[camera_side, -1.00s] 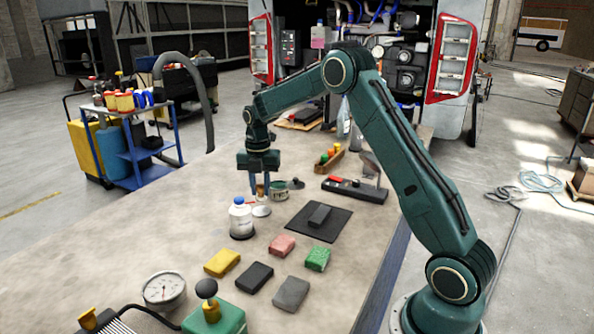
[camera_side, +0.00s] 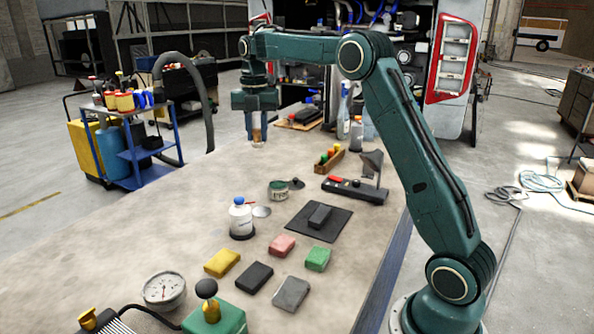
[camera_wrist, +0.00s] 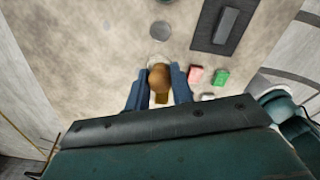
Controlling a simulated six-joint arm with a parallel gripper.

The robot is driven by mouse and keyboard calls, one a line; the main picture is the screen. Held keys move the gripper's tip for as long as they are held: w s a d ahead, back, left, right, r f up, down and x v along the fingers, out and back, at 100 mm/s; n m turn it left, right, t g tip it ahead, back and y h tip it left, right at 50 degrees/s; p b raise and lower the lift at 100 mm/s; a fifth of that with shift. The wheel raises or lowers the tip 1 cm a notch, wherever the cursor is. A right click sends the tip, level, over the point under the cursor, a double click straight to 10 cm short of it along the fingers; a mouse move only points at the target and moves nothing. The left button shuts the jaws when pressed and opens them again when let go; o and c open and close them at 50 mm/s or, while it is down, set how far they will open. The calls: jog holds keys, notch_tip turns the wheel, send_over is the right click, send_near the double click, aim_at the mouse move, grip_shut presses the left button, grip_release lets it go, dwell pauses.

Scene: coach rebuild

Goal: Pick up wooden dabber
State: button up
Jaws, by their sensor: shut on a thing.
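The wooden dabber (camera_side: 257,132) is a small upright brown handle with a pale lower end. It is between the blue fingers of my gripper (camera_side: 257,123), which is shut on it and holds it raised above the bench. In the wrist view the dabber's rounded brown top (camera_wrist: 159,77) shows between the two fingers (camera_wrist: 159,88). The fingers hide part of its sides.
The bench (camera_side: 160,240) carries a white bottle with a blue cap (camera_side: 240,218), an open tin (camera_side: 279,190), a black mat (camera_side: 319,232) with a dark block and several coloured blocks. A round gauge (camera_side: 164,289) stands at the front left.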

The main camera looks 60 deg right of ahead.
jog(key=shift+r, duration=0.1)
dwell(0.4)
jog(key=shift+o, duration=1.1)
jog(key=shift+c, duration=0.6)
jog(key=shift+r, duration=0.15)
